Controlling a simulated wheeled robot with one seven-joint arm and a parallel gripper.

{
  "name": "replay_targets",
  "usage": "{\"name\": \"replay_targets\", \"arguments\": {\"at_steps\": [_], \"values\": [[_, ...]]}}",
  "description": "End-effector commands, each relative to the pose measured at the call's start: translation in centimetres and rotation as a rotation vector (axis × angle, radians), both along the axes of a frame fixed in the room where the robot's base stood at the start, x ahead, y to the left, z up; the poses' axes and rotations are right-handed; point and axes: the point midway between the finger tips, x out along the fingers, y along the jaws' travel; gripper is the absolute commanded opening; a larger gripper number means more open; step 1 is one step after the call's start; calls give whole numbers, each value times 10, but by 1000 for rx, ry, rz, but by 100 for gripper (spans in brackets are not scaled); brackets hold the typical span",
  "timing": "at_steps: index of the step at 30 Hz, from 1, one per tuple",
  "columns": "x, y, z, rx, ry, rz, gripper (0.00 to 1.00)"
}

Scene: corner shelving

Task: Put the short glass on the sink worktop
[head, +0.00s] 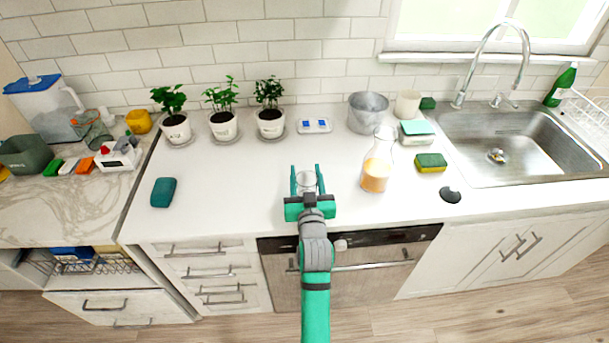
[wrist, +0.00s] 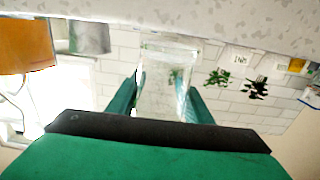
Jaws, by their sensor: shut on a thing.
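A short clear glass (head: 306,182) is between the fingers of my gripper (head: 306,170), at the front middle of the white sink worktop (head: 235,185). In the wrist view, which is upside down, the glass (wrist: 166,85) sits between the two green fingers of my gripper (wrist: 164,88), which are shut on it. The glass looks upright and its base is close to the speckled worktop surface (wrist: 200,15). I cannot tell whether it touches the surface.
A carafe of orange juice (head: 376,172) and a metal bucket (head: 367,112) stand to the right. Potted plants (head: 222,122) line the back wall. A teal sponge (head: 163,192) lies left. The sink (head: 490,140) is far right. Worktop around the glass is clear.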

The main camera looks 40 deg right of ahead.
Motion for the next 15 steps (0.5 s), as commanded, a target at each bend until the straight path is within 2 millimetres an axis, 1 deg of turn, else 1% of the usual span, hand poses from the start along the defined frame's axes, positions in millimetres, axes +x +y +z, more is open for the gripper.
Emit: {"name": "replay_targets", "arguments": {"at_steps": [1, 3, 11, 15], "values": [[0, 0, -5, 0, 0, 0, 16], [0, 0, -8, -1, -1, 0, 16], [0, 0, -8, -2, -3, -1, 16], [0, 0, -11, -1, -2, -1, 16]]}}
